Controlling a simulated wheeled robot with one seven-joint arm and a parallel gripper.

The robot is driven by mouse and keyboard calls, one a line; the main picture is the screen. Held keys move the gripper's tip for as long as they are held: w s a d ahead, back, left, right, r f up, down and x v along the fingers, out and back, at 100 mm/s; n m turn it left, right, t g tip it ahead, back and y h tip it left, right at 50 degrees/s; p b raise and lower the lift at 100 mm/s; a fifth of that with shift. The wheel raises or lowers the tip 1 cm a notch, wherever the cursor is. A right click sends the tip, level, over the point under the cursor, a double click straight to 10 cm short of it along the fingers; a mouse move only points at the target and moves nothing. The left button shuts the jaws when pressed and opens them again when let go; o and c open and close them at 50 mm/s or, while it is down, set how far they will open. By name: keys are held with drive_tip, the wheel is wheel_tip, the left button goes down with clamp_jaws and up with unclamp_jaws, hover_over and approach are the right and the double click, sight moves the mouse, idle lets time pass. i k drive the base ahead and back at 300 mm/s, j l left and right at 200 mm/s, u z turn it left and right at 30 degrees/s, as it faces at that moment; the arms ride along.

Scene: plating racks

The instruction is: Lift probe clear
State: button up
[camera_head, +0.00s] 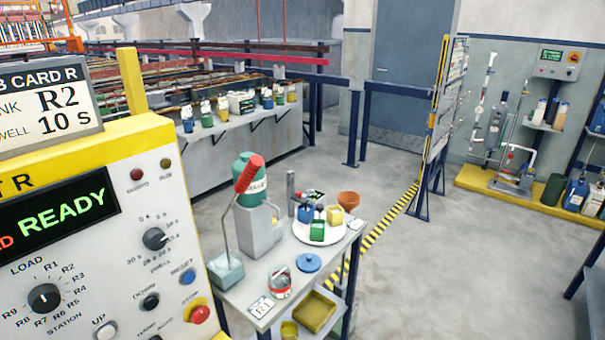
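No part of my gripper shows in this view. On the small grey table (245,297) stands a tool with a thick red handle (250,173). A slim grey upright cylinder (291,192) stands near the back. I cannot tell which of these is the probe.
A green bottle (250,180) is on a grey stand. A white round plate (318,233) holds coloured cups. A blue lid (309,262), a tin (280,280) and a terracotta bowl (348,199) are nearby. A yellow control panel (110,220) fills the left.

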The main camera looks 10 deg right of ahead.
sight(297, 198)
drive_tip(key=i+l+u, duration=0.2)
drive_tip(key=i+l, duration=0.15)
drive_tip(key=i+l+u, duration=0.15)
drive_tip(key=i+l, duration=0.2)
drive_tip(key=l, duration=0.2)
drive_tip(key=i+l+u, duration=0.2)
drive_tip(key=l, duration=0.3)
drive_tip(key=i+l+u, duration=0.2)
drive_tip(key=i, duration=0.35)
